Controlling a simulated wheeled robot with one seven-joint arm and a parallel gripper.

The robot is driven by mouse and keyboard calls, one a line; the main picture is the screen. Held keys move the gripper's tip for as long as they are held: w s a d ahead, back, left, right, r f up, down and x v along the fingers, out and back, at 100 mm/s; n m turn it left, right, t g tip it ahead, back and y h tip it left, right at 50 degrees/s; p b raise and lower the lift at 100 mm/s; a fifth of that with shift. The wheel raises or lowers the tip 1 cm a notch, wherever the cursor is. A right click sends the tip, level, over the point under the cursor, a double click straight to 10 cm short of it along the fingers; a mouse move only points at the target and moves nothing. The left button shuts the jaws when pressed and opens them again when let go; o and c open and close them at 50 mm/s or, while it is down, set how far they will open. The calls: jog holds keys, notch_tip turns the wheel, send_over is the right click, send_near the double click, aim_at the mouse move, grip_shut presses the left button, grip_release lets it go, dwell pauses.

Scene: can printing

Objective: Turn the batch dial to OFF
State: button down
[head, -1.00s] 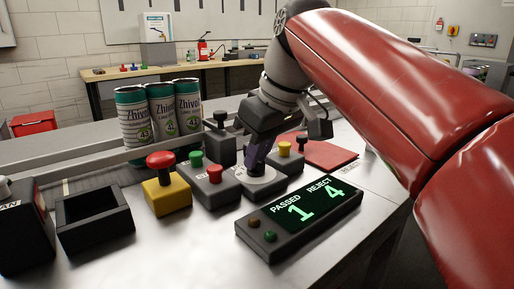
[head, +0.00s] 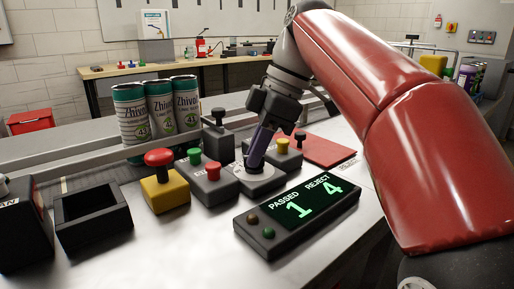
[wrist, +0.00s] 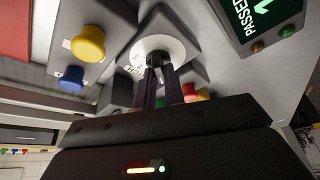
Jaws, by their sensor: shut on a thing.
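The batch dial is a dark knob on a white round plate (head: 262,180), set on a dark grey box on the metal bench. In the wrist view the plate (wrist: 172,45) shows near the top centre, with the knob mostly hidden by my fingers. My gripper (head: 254,163) comes down on the dial from above, leaning to the right. In the wrist view my gripper (wrist: 157,68) is shut on the dial knob. Some lettering shows at the plate's edge, but I cannot read the dial's setting.
A PASSED/REJECT display (head: 297,215) stands in front of the dial. A box with green and red buttons (head: 213,174) is left of it, then a red mushroom button (head: 159,158). A yellow button (head: 282,146) sits behind right. Several cans (head: 160,105) stand behind.

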jog(key=shift+n, duration=0.5)
jog(key=c, duration=1.5)
grip_release()
